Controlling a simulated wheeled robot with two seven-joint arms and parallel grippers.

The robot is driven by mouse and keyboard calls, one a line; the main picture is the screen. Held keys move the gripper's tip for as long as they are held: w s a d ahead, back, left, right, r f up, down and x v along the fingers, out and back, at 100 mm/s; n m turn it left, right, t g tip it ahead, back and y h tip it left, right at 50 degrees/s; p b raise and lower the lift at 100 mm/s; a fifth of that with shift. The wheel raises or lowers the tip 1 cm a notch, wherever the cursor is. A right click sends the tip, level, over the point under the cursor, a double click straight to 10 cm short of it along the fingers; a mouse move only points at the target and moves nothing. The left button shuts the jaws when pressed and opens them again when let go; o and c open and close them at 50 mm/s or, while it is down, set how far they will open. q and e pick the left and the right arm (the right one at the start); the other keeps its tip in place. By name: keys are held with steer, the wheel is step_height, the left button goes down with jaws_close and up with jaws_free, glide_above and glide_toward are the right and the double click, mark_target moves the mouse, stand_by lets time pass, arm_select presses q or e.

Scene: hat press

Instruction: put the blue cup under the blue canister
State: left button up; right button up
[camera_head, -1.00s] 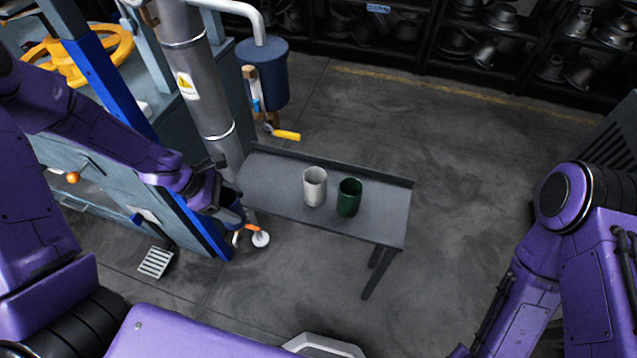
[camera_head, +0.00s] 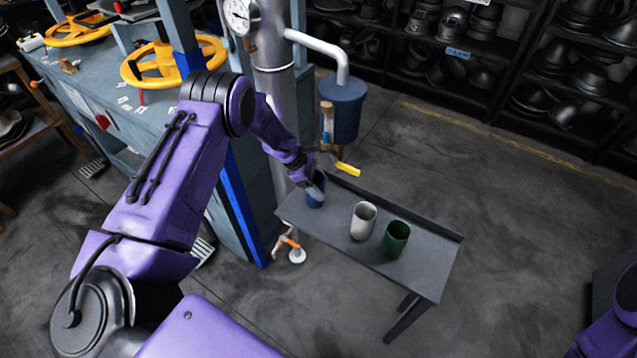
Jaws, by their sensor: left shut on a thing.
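The blue cup (camera_head: 316,201) is at the left end of the grey side table, partly hidden by my left gripper (camera_head: 315,184). My left gripper is shut on the cup. I cannot tell whether the cup touches the table top. The blue canister (camera_head: 342,113) hangs from a grey pipe, above and to the right of the cup in the picture. Below it is a tap with a yellow handle (camera_head: 348,169). My right gripper is out of view; only a bit of purple arm shows at the lower right.
A white cup (camera_head: 363,222) and a green cup (camera_head: 396,240) stand on the side table (camera_head: 425,262), right of the blue cup. A thick metal column (camera_head: 273,85) and the blue-grey machine stand at the left. Shelves of metal hat moulds line the back.

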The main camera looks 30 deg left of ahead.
arm_select(q)
steer(key=shift+f, duration=0.25)
steer(key=o, duration=1.1)
